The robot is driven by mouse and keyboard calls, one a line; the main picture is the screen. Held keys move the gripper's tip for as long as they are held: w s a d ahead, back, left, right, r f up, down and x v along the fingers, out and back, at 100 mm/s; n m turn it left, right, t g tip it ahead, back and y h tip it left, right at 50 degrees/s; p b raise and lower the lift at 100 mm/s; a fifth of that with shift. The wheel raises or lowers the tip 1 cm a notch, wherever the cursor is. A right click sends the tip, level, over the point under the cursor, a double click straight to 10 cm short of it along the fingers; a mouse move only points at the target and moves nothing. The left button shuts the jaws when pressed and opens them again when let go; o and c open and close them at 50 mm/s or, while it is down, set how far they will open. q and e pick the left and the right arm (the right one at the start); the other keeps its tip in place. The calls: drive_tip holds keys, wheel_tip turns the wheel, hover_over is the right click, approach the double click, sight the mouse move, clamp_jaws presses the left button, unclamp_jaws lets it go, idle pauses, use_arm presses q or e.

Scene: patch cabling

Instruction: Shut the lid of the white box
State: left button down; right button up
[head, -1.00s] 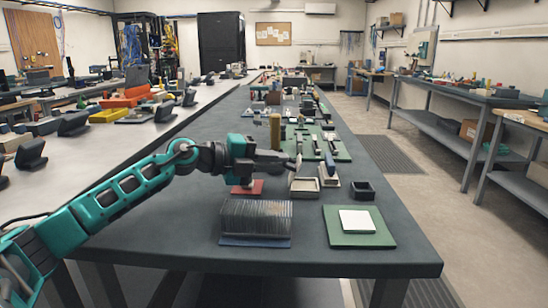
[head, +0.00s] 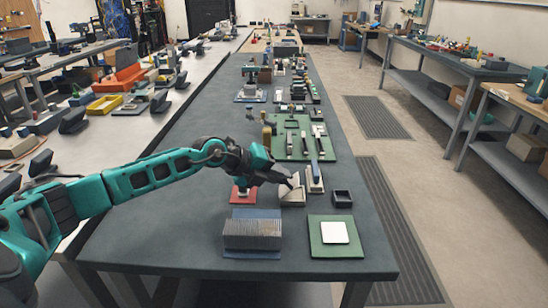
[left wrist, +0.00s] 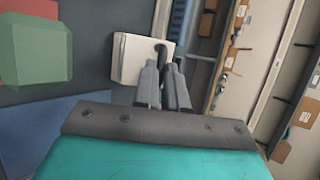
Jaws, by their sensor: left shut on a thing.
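The white box (head: 291,197) stands on the dark bench, just right of the red block. A pale box surface also shows in the left wrist view (left wrist: 130,60), beyond my fingertips. My left gripper (head: 291,180) reaches it from the left, its dark fingers at the top of the box. My right gripper is not in view.
A red piece (head: 243,193) and a ribbed grey block (head: 252,233) are left of and in front of the box. A pale upright part (head: 315,178) and a black open box (head: 342,198) are to the right. A green plate with a white square (head: 335,235) lies near the front edge.

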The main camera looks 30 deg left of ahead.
sight(297, 181)
use_arm(q)
drive_tip(key=shift+w+d+r+g+y+p, duration=0.25)
drive_tip(key=shift+d+g+y+p, duration=0.2)
drive_tip(key=shift+p, duration=0.35)
drive_tip(key=shift+w+d+m+y, duration=0.1)
drive_tip(key=shift+d+m+y, duration=0.15)
drive_tip(key=shift+m+y, duration=0.1)
drive_tip(key=shift+w+d+f+g+y, duration=0.2)
drive_tip(key=shift+g+y, duration=0.1)
drive_tip(key=shift+g, duration=0.15)
drive_tip(key=shift+w+d+f+m+g+y, duration=0.15)
drive_tip(key=shift+d+f+g+y, duration=0.05)
drive_tip(key=shift+d+g+y, duration=0.2)
drive_tip(key=shift+w+d+f+m+g+y, duration=0.15)
drive_tip(key=shift+g+y, duration=0.15)
drive_tip(key=shift+y, duration=0.2)
drive_tip(key=shift+w+d+f+b, duration=0.2)
drive_tip(key=shift+d+f+b, duration=0.15)
drive_tip(key=shift+d+b, duration=0.1)
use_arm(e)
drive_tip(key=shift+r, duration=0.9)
use_arm(q)
drive_tip(key=shift+r, duration=0.1)
drive_tip(key=c, duration=1.2)
unclamp_jaws()
